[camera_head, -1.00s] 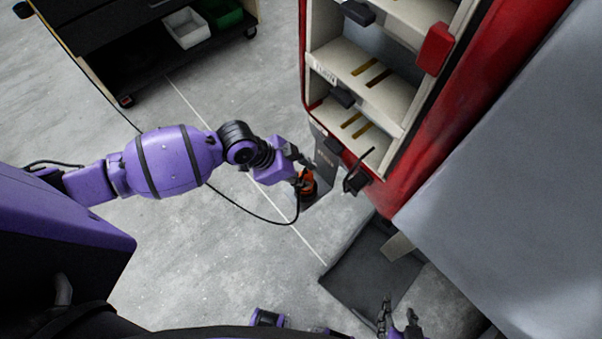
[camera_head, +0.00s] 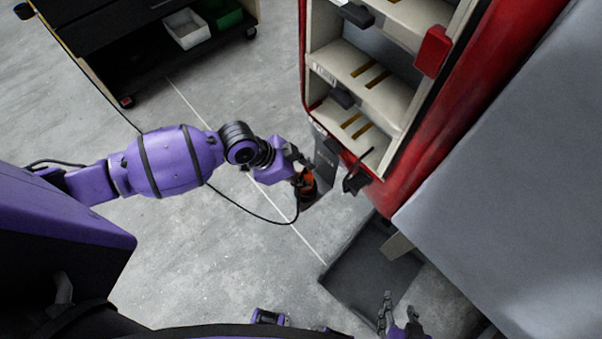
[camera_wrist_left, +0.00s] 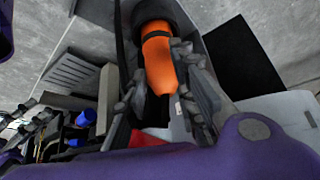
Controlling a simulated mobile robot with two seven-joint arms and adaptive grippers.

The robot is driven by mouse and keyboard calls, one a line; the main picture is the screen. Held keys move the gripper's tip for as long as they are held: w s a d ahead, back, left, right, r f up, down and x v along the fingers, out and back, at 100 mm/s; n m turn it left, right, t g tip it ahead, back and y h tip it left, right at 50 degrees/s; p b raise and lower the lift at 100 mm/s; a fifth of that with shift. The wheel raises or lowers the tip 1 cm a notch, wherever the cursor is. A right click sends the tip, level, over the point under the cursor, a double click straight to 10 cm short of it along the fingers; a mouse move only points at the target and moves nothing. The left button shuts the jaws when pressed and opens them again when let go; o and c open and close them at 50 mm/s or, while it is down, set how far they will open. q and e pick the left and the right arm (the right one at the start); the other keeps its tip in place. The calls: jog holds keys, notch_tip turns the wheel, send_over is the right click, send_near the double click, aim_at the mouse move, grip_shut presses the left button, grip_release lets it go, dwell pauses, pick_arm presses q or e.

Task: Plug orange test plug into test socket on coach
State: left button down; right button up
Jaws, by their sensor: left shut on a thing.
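The orange test plug (camera_head: 307,183) is in my left gripper (camera_head: 304,171), low beside the coach's near lower corner. In the left wrist view the orange plug (camera_wrist_left: 158,58) lies between the two grey fingers of the left gripper (camera_wrist_left: 158,95), which are shut on it; its far end has a black collar. A black cable hangs from the plug toward the left. The red coach (camera_head: 428,150) stands to the right of the plug. I cannot clearly make out the test socket. My right gripper (camera_head: 396,318) is at the bottom edge, its fingers apart and empty.
A grey upright panel (camera_head: 326,158) stands between the plug and the coach. A workbench (camera_head: 105,72) with a white bin (camera_head: 187,29) and a green bin (camera_head: 222,13) is at top left. Open floor lies left of the plug.

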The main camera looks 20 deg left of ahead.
pick_arm(q)
jog(key=shift+f+b, duration=0.35)
jog(key=shift+f, duration=0.3)
pick_arm(e)
jog(key=shift+s+f, duration=0.3)
jog(key=shift+f, duration=0.15)
pick_arm(q)
jog(key=c, duration=1.7)
grip_release()
jog(key=shift+r, duration=0.1)
pick_arm(e)
jog(key=shift+r, duration=0.1)
pick_arm(q)
jog(key=p+v, duration=0.5)
jog(key=v, duration=0.6)
jog(key=shift+p, duration=0.4)
pick_arm(e)
jog(key=w+r+t, duration=0.1)
jog(key=w+r, duration=0.5)
jog(key=r, duration=0.3)
jog(key=shift+w+t, duration=0.2)
jog(key=shift+t, duration=0.1)
